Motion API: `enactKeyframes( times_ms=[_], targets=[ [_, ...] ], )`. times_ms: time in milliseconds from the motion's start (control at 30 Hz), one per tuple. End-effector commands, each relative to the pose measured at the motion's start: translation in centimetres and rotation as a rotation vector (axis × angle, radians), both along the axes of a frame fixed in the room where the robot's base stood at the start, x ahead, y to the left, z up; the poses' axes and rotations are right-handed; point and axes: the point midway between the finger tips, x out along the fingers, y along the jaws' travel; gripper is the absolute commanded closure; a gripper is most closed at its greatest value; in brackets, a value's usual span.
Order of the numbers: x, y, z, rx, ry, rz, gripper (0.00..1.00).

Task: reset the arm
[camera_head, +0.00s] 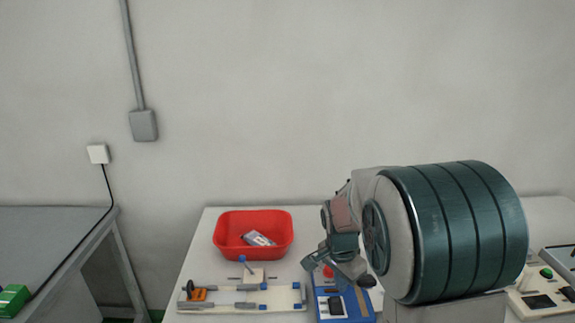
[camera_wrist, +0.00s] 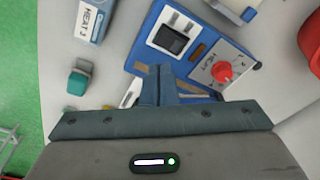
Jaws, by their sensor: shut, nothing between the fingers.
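My gripper (camera_wrist: 158,86) is shut and empty in the wrist view, its fingertips together over the blue control box (camera_wrist: 183,63). The box carries a red knob (camera_wrist: 222,71) and a small dark display (camera_wrist: 172,39). In the head view my arm reaches in from the right, with its end above the blue box (camera_head: 352,309). The fingertips are hard to make out there, and the arm hides part of the table. I cannot tell the exact height of the gripper above the box.
A red bin (camera_head: 228,254) holding a small packet stands at the table's back left. A white fixture board (camera_head: 232,304) lies in front of it. Another control panel (camera_head: 535,302) is at the right. The wrist view also shows a labelled box (camera_wrist: 96,18) and a teal-topped block (camera_wrist: 78,79).

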Motion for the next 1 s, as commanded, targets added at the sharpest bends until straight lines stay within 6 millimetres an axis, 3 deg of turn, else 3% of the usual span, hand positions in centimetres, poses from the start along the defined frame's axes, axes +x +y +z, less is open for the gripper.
enactKeyframes(
  times_ms=[300,600,800,1000],
  targets=[
    [-7.8,-0.3,5.8,0.053,-0.054,0.383,1.00],
    [-15.8,-0.2,8.5,-0.008,-0.115,0.771,1.00],
    [-19.0,-0.1,8.7,-0.065,-0.128,0.935,1.00],
    [-19.9,-0.1,8.7,-0.083,-0.128,0.983,1.00]
  ],
)
